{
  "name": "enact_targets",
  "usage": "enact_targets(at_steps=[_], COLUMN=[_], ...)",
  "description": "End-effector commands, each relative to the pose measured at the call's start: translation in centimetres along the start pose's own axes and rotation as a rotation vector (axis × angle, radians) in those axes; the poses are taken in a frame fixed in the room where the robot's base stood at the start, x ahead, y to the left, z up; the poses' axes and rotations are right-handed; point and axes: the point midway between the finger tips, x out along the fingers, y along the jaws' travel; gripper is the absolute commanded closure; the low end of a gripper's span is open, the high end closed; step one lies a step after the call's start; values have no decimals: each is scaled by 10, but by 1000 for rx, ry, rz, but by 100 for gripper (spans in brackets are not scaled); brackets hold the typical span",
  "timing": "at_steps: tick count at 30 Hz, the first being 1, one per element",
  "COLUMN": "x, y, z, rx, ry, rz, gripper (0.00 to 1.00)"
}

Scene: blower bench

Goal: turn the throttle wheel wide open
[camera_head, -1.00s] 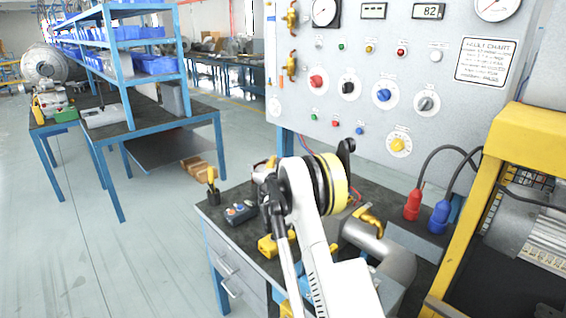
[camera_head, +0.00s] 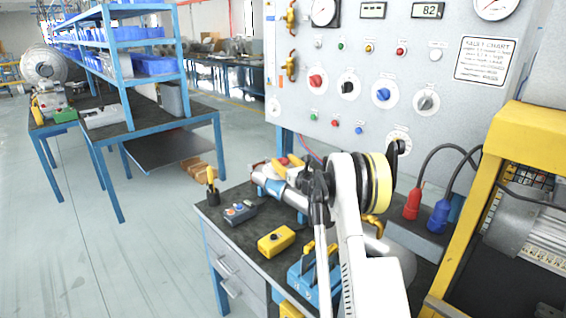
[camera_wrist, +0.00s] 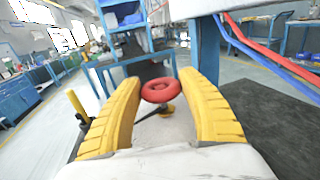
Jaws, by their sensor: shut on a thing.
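A red ring-shaped throttle wheel (camera_wrist: 160,91) sits between the yellow finger pads of my gripper (camera_wrist: 160,95) in the wrist view. The pads are on either side of it and my gripper is shut on it. A thin dark stem shows below the wheel. In the head view a small red patch between yellow parts (camera_head: 284,163) shows above the silver pipe on the bench, left of my dark wrist. My arm hides part of the pipe and bench there. How far the wheel is turned cannot be told.
The upright grey panel (camera_head: 455,119) with knobs and gauges stands behind the bench. A yellow box (camera_head: 276,240) and blue equipment (camera_head: 313,278) are on the bench. Red (camera_head: 412,205) and blue (camera_head: 438,217) plugs and a yellow frame (camera_head: 535,140) stand right. Open floor lies left.

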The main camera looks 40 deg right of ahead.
Motion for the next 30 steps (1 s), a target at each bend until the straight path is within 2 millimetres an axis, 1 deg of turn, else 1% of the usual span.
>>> enact_targets(at_steps=[14,15,16,17,26,29,30], x=[0,0,0,0,0,0,0], y=[0,0,0,0,0,0,0], z=[0,0,0,0,1,9,14], rx=[1,1,1,1,0,0,0], ry=[0,0,0,0,0,0,0], rz=[13,13,13,13,13,13,13], gripper=[82,43,34,29,29,29,29])
